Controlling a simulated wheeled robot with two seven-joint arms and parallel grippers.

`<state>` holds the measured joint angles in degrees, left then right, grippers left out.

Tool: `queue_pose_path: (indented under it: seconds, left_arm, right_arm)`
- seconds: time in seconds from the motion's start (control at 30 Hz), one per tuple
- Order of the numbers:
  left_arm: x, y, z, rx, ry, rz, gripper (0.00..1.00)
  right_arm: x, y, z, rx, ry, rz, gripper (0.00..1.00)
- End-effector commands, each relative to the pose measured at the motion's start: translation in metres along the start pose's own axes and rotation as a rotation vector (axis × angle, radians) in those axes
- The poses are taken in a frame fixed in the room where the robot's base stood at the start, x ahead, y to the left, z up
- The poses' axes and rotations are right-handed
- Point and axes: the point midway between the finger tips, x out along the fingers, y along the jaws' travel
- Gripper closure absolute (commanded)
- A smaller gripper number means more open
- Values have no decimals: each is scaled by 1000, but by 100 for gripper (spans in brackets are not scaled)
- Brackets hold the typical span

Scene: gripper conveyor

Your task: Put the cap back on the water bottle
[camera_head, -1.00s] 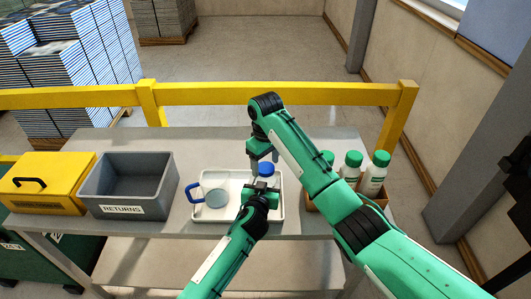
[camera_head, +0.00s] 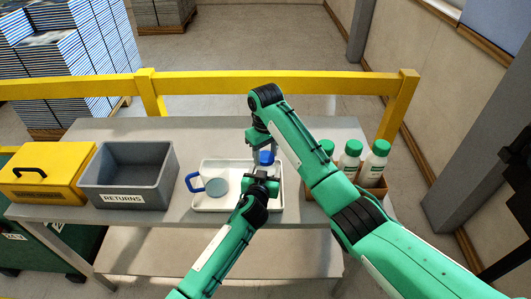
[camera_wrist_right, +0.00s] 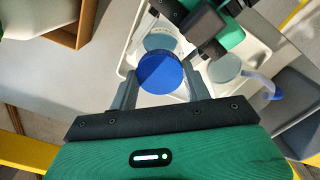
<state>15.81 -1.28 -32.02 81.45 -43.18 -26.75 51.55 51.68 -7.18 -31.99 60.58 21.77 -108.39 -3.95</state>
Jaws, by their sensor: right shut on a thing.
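The blue cap (camera_head: 266,157) is between the fingers of my right gripper (camera_head: 261,146), which is shut on it above the tray. The right wrist view shows the cap (camera_wrist_right: 160,72) as a blue disc between the two grey fingers. A pale, round, see-through body, seemingly the water bottle (camera_wrist_right: 161,41), shows just beyond and beneath the cap. I cannot tell whether the cap touches it. My left gripper (camera_head: 261,182) is close in front of the bottle and hides most of it in the head view. Its finger gap is hidden.
The white tray (camera_head: 207,205) also holds a mug (camera_head: 215,186) with a blue handle, left of the grippers. A grey returns bin (camera_head: 125,188) and yellow box (camera_head: 45,175) stand further left. Green-capped bottles (camera_head: 349,160) stand in a brown crate (camera_head: 375,192) at right.

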Motion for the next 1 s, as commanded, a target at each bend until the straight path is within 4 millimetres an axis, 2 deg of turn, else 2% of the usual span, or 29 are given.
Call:
queue_pose_path:
  seconds: [0.2,0.33,0.37,0.47,0.77,1.0]
  left_arm:
    - [0,0,0,0,0,0,100]
    - [0,0,0,0,0,0,100]
    - [0,0,0,0,0,0,100]
    - [0,0,0,0,0,0,100]
    - [0,0,0,0,-1,0,100]
    - [0,0,0,0,-1,0,100]
  right_arm:
    - [0,-1,-1,295,1,-1,79]
    - [0,0,0,285,1,1,79]
    - [0,0,0,285,1,0,48]
    - [0,0,0,284,1,1,30]
    - [-2,0,0,283,1,1,30]
    - [-26,0,-1,282,3,1,30]
